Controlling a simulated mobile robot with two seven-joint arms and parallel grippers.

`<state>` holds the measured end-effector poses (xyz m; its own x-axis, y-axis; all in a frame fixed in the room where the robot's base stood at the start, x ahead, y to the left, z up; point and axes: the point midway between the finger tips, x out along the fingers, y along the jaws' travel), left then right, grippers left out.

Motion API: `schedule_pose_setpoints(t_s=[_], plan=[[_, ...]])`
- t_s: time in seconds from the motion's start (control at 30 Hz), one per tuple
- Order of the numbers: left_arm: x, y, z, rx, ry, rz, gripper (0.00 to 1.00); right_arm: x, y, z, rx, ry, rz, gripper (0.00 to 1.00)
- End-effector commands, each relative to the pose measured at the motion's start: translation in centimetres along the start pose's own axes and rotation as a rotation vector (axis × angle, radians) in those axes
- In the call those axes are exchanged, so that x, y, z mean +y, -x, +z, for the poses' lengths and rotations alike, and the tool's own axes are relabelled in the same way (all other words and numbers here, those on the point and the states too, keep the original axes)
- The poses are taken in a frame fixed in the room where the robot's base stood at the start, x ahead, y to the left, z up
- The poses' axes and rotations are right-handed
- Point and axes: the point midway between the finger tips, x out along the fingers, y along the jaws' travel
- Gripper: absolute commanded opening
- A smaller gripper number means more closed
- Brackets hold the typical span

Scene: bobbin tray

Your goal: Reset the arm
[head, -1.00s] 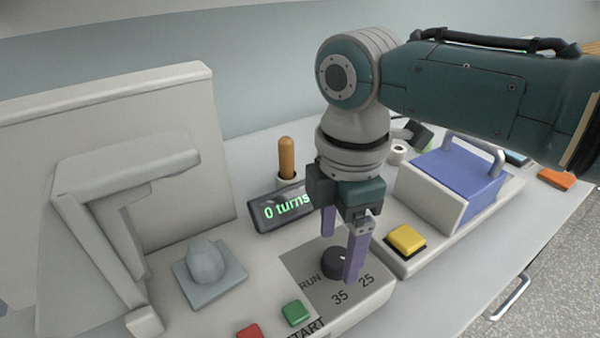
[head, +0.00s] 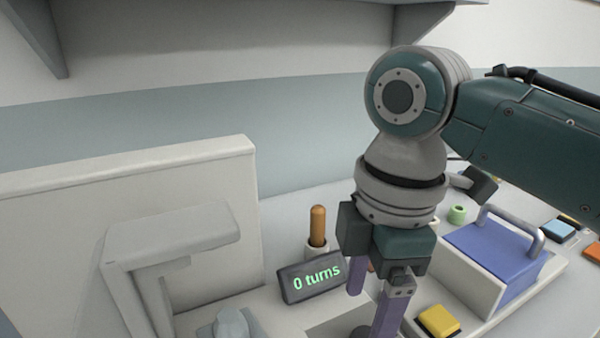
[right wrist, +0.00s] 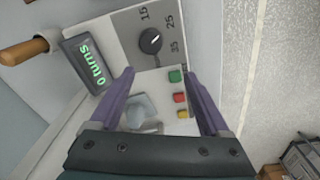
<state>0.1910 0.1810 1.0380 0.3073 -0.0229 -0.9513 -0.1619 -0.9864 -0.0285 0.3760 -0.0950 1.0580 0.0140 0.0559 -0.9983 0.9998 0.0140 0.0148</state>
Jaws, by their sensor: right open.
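My right gripper (head: 372,305) comes in from the right in the head view, pointing down beside the counter display. Its purple fingers are apart with nothing between them, and the tips run toward the lower edge of the picture. In the right wrist view the right gripper (right wrist: 160,85) is open above the machine's panel. The dark knob (right wrist: 150,41) with its number marks lies beyond the fingertips, apart from them. In the head view only the top of the knob (head: 362,332) shows at the lower edge. My left gripper is not in view.
The display (head: 312,278) reads "0 turns". A wooden handle (head: 317,226) stands behind it. A blue box (head: 490,255) with a grey handle and a yellow button (head: 438,321) are at right. Green (right wrist: 175,76), red (right wrist: 180,98) and yellow (right wrist: 183,114) buttons line the panel.

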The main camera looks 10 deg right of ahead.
Motion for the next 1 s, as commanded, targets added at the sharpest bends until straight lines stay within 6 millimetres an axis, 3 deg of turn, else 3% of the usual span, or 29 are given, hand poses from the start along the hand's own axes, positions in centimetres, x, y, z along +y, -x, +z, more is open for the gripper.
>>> schedule_pose_setpoints(t_s=[0.1,0.2,0.33,0.47,0.83,0.9,1.0], plan=[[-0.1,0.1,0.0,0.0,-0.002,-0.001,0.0,-3.7,-2.4,-2.0,0.095,-0.144,0.012,0.8],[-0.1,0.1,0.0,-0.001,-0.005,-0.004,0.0,-6.5,-3.4,-2.6,0.17,-0.34,0.04,0.8],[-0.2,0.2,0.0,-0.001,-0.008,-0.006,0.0,-9.9,-3.7,-1.5,0.231,-0.635,0.079,0.8],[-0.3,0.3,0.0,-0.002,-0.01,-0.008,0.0,-12.6,-3.4,1.0,0.243,-0.895,0.124,0.8],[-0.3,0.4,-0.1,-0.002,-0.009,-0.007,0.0,-19.1,-0.7,9.0,0.168,-1.412,0.281,0.8],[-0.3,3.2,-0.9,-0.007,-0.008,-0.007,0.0,-18.6,2.3,8.6,0.175,-1.402,0.28,0.8],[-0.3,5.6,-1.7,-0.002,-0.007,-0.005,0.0,-18.6,4.7,8.4,0.175,-1.399,0.278,0.8]])
